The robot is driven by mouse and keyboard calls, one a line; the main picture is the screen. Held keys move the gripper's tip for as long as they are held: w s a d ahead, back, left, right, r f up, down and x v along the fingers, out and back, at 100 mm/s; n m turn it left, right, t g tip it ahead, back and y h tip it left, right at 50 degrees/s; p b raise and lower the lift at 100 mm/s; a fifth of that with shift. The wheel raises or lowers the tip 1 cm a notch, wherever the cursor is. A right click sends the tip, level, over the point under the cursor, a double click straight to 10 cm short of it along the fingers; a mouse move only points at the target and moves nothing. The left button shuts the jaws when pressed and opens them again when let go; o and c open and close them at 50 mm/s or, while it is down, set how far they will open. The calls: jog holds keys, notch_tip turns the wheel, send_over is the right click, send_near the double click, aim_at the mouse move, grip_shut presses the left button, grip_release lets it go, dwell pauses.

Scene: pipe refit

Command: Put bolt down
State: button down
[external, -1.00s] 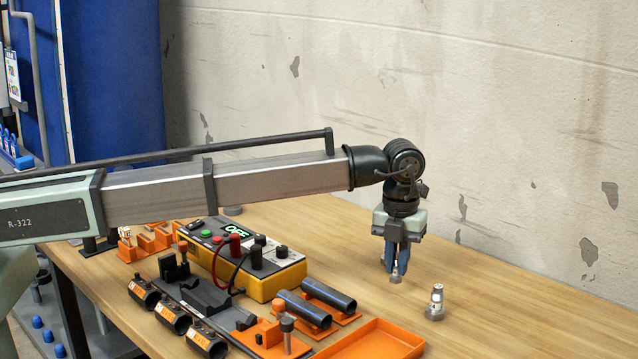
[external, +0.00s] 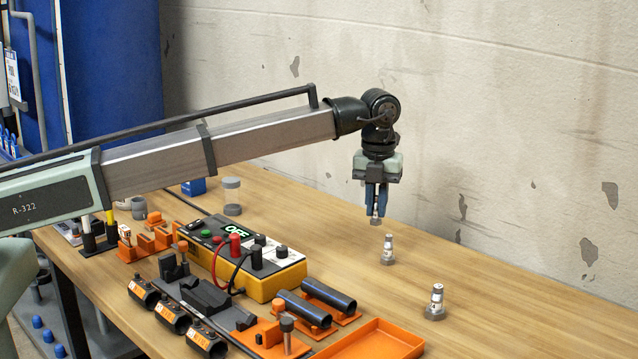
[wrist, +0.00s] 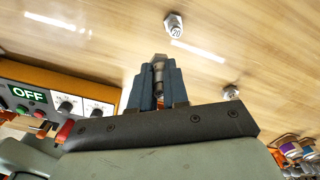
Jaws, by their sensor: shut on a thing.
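My gripper (external: 376,208) hangs above the bench, pointing down, shut on a bolt (external: 375,221) whose grey lower end sticks out below the fingertips. In the wrist view, my blue fingers (wrist: 157,85) close around the bolt's metal body (wrist: 159,68). The held bolt is clear of the bench. A similar white-and-grey bolt (external: 388,247) stands upright on the wood, just below and right of my gripper. Another upright bolt (external: 436,303) stands nearer the camera, to the right. In the wrist view, one bolt marked 20 (wrist: 174,30) and one more bolt (wrist: 231,92) show on the bench.
A yellow meter (external: 270,282) reading OFF is to the left of my gripper. Black tubes (external: 328,295) in orange holders and an orange tray (external: 350,348) lie in front. Grey round pieces (external: 232,196) are behind the meter. The bench right of the meter is mostly free.

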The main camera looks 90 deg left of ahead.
jog(key=s+a+n, duration=0.2)
jog(key=s+a, duration=0.2)
jog(key=a, duration=0.5)
jog(key=s+a+n, duration=0.1)
jog(key=s+a, duration=0.2)
jog(key=a, duration=0.7)
jog(key=s+a+n, duration=0.2)
jog(key=s+a, duration=0.2)
jog(key=a, duration=0.5)
jog(key=shift+w+a+f+n, duration=0.15)
jog(key=shift+f+n, duration=0.5)
jog(key=shift+f, duration=0.95)
jog(key=shift+w+d+f+n, duration=0.1)
jog(key=shift+w+f+n, duration=0.4)
jog(key=shift+f, duration=1.15)
jog(key=shift+a+f+n, duration=0.1)
jog(key=shift+f+n, duration=0.75)
jog(key=shift+f, duration=0.75)
jog(key=shift+f, duration=0.1)
jog(key=c, duration=1.1)
grip_release()
notch_tip(320, 180, up, 12)
jog(key=shift+r, duration=0.15)
